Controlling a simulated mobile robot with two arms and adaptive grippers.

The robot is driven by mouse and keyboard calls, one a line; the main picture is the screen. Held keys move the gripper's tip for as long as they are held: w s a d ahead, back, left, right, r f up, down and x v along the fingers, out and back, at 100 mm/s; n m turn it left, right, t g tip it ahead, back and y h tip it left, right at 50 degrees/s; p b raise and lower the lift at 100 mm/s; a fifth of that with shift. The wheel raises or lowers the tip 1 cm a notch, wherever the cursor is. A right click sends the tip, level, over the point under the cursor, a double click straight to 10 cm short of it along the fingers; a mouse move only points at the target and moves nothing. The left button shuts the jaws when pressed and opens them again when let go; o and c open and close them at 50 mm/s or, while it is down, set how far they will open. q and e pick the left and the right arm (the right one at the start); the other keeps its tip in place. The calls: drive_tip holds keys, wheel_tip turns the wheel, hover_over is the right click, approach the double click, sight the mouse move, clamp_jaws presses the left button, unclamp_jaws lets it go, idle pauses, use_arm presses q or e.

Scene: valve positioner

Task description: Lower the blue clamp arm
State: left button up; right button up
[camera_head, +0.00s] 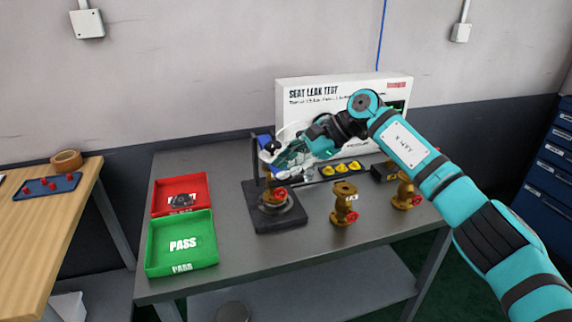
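The blue clamp arm (264,143) shows as a small blue patch at the top of the black test stand (276,222), by its upright post. It appears raised, and most of it is hidden by my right gripper. My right gripper (272,150) reaches in from the right, with its fingers beside the blue clamp arm. I cannot tell whether they touch it or whether they are open or shut. A brass valve with a red part (275,193) sits in the stand below the gripper. My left gripper is out of view.
A red tray (157,206) and a green PASS tray (152,259) stand at the left of the grey table (300,262). Brass valves stand at the right, one near the middle (343,203) and another (404,191). A white SEAT LEAK TEST panel (340,89) stands behind.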

drive_tip(key=o, duration=0.4)
drive_tip(key=shift+c, duration=0.2)
drive_tip(key=shift+r, duration=0.15)
drive_tip(key=shift+d, duration=0.1)
drive_tip(key=v, duration=1.2)
drive_tip(key=shift+s, duration=0.1)
